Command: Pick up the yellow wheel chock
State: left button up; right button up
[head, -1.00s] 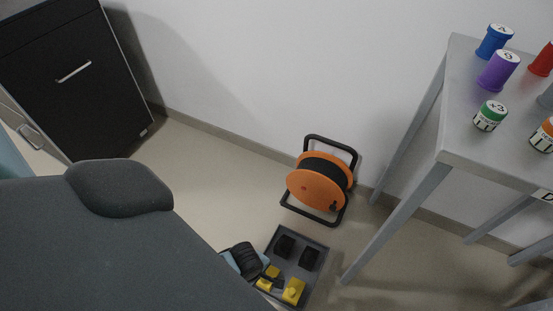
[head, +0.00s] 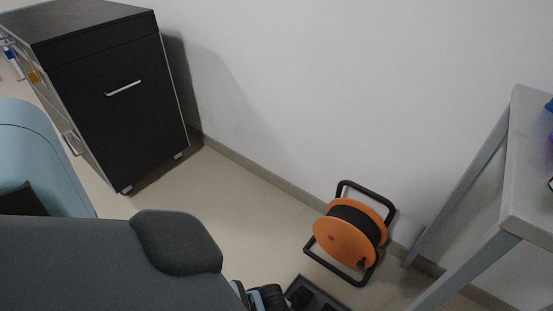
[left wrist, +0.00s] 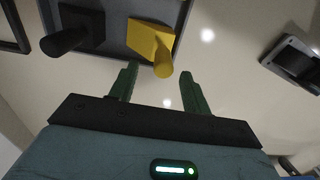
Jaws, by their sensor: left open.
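The yellow wheel chock (left wrist: 148,38) lies in a dark grey tray (left wrist: 114,48) in the left wrist view, its round knob pointing towards my gripper. My left gripper (left wrist: 159,71) is open, with its two green fingers on either side of the knob in the picture. I cannot tell whether they touch it or how deep they reach. A black chock (left wrist: 82,26) with a similar knob lies to its left. In the head view, only part of the tray (head: 327,299) shows at the bottom edge, and the yellow chock is out of frame. My right gripper is not in view.
An orange cable reel (head: 346,238) in a black frame stands on the floor by the wall, behind the tray. A grey table (head: 533,205) stands at the right. A black cabinet (head: 120,115) stands at the left. Floor between cabinet and reel is clear.

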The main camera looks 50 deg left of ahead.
pick_arm(q)
jog(key=shift+s+d+f+b, duration=0.1)
jog(key=shift+f+b, duration=0.85)
jog(key=shift+f, duration=0.35)
jog(key=shift+s+d+f+b, duration=0.1)
jog(key=shift+f+b, duration=0.8)
jog(key=shift+f, duration=0.4)
jog(key=shift+r, duration=0.1)
jog(key=shift+c, duration=0.5)
grip_shut()
